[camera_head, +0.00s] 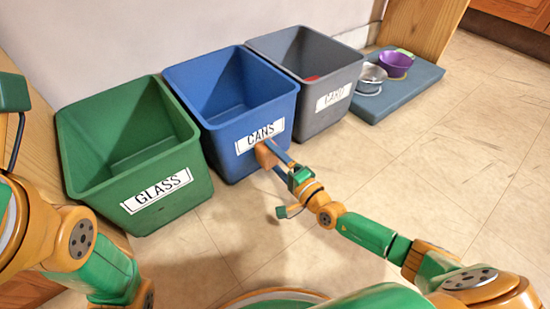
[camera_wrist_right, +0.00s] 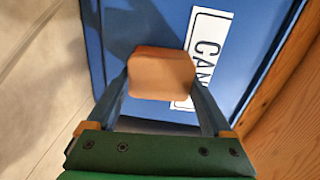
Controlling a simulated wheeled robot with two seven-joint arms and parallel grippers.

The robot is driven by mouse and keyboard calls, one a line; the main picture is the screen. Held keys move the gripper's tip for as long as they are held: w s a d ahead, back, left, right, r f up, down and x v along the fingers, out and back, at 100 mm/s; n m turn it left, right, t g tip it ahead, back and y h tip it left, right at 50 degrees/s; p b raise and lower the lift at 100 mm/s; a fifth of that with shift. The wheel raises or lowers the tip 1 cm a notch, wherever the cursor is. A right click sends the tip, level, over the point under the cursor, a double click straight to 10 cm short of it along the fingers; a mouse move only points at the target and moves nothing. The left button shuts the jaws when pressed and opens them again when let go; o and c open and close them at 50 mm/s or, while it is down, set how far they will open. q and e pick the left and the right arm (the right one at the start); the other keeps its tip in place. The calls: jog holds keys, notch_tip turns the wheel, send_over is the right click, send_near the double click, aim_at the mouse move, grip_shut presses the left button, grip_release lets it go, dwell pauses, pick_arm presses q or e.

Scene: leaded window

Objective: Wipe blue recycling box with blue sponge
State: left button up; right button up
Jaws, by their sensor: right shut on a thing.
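The blue recycling box (camera_head: 225,148) stands between two other boxes, with a white CANS label (camera_head: 259,136) on its front. My right gripper (camera_head: 269,154) is shut on an orange block-shaped sponge (camera_head: 262,156); no blue sponge shows. The sponge is at the box's front face, over the lower edge of the label. In the right wrist view, the sponge (camera_wrist_right: 162,73) sits between the two fingers and covers part of the label (camera_wrist_right: 207,48) on the blue face (camera_wrist_right: 140,20). I cannot tell whether it touches. My left arm is at the left edge; its jaws are not visible.
A green GLASS box (camera_head: 180,215) stands left of the blue box, and a grey box (camera_head: 325,112) stands right of it. A metal bowl (camera_head: 371,78) and a purple bowl (camera_head: 396,64) rest on a blue-grey mat (camera_head: 410,92). The tiled floor in front is clear.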

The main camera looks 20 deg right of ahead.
jog(key=d+b, duration=0.1)
jog(key=w+d+b, duration=0.1)
jog(key=d, duration=0.1)
jog(key=shift+w+d+b, duration=0.2)
jog(key=shift+b, duration=0.1)
jog(key=shift+r, duration=0.1)
jog(key=shift+c, duration=0.6)
jog(key=a+p, duration=0.1)
jog(key=s+a+p, duration=0.1)
jog(key=shift+s+a+r+p, duration=0.1)
jog(key=shift+a+p, duration=0.2)
jog(key=shift+a, duration=0.1)
jog(key=shift+s+a, duration=0.1)
jog(key=shift+a, duration=0.25)
jog(key=shift+f, duration=0.2)
